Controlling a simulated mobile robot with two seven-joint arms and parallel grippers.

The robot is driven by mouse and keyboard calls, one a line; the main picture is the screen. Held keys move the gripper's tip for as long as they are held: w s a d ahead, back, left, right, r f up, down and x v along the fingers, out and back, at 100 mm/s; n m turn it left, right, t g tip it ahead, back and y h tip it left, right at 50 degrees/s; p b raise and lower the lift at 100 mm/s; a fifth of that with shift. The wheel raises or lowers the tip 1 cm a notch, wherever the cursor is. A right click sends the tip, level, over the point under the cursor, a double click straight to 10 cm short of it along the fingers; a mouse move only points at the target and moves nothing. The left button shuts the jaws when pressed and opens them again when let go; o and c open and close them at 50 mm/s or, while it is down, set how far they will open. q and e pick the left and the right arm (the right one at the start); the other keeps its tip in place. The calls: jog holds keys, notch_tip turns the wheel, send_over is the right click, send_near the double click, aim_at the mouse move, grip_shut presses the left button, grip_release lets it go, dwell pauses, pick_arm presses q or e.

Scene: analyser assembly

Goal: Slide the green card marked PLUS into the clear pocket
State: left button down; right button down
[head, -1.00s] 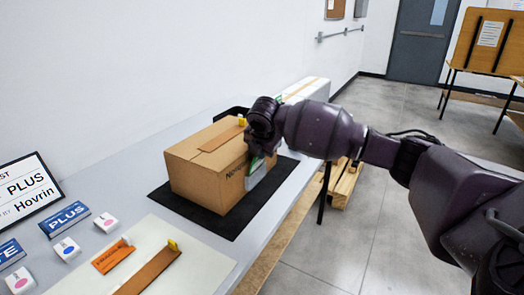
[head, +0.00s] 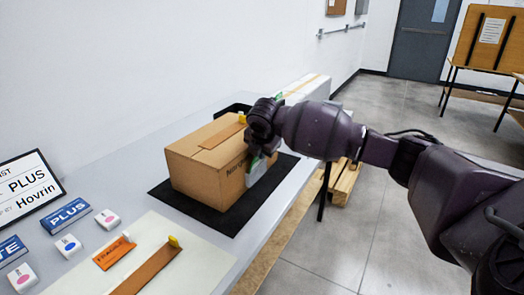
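The cardboard box (head: 205,178) stands on a black mat on the table. A pale clear pocket (head: 257,173) is on its right-hand side face. A strip of green (head: 252,163), which looks like the green card, shows at the pocket just below my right gripper (head: 261,146). My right gripper is at the upper edge of that face, pointing down. Its wrist hides its fingers, most of the card and the pocket's mouth. I cannot tell how deep the card sits or whether the fingers hold it. My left gripper is out of view.
The black mat (head: 225,222) surrounds the box. At left are a PLUS sign (head: 30,187), a blue PLUS box (head: 66,216), small white blocks and a pale board (head: 205,263) with orange-brown strips. A long white box (head: 303,88) stands behind.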

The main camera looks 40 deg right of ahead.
jog(key=c, duration=1.3)
grip_release()
jog(key=shift+o, duration=0.2)
jog(key=shift+r, duration=0.1)
